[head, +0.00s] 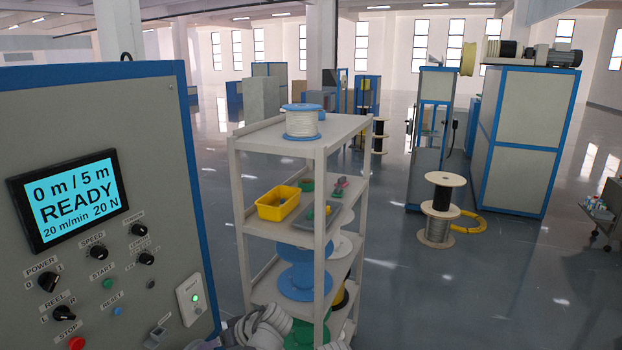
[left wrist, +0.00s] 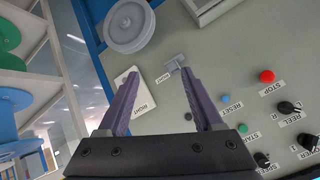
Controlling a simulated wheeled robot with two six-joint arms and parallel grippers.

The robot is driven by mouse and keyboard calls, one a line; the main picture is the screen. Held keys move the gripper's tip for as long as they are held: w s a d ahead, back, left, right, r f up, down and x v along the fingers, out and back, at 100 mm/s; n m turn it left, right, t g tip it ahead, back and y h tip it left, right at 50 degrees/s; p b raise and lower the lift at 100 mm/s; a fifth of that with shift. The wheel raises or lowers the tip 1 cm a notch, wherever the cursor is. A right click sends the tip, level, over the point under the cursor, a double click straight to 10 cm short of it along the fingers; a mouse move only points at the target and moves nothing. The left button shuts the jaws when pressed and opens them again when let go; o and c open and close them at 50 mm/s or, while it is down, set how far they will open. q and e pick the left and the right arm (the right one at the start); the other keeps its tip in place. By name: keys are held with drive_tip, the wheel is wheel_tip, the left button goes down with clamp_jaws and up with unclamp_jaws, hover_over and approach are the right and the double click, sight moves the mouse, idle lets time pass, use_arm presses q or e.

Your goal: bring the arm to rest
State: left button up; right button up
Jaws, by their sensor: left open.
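My left gripper (left wrist: 160,73) is open and empty in the left wrist view, its two purple-grey fingers apart in front of the control panel (left wrist: 225,65). A small grey lever (left wrist: 176,63) shows just beyond the fingertips; I cannot tell how far off it is. A white switch plate (left wrist: 126,82) is partly behind the left finger. In the head view, white links of my arm are low in the middle, and the gripper is not clearly visible. The panel (head: 110,115) has a lit screen (head: 70,198) reading "0 m / 5 m READY". My right gripper is not in view.
A shelf rack (head: 322,210) stands just right of the panel, close to my arm. It holds a white spool (head: 301,121), a yellow bin (head: 278,203) and blue reels (head: 302,279). A wooden-flanged spool (head: 441,208) stands farther right. Open floor (head: 480,300) lies at the lower right.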

use_arm(q)
drive_tip(key=s+d+f+m+g+h, duration=0.1)
drive_tip(key=s+d+f+m+h, duration=0.1)
drive_tip(key=s+d+f+m, duration=0.1)
drive_tip(key=s+d+f+m+g+h, duration=0.1)
drive_tip(key=s+d+f+m+h, duration=0.2)
drive_tip(key=s+d, duration=0.4)
drive_tip(key=s+d+f+m+g+h+b, duration=0.1)
drive_tip(key=s+d+f+m+h, duration=0.2)
drive_tip(key=s+d+m, duration=0.2)
drive_tip(key=d, duration=0.3)
drive_tip(key=shift+s+m+g, duration=0.25)
drive_tip(key=shift+m+g, duration=0.05)
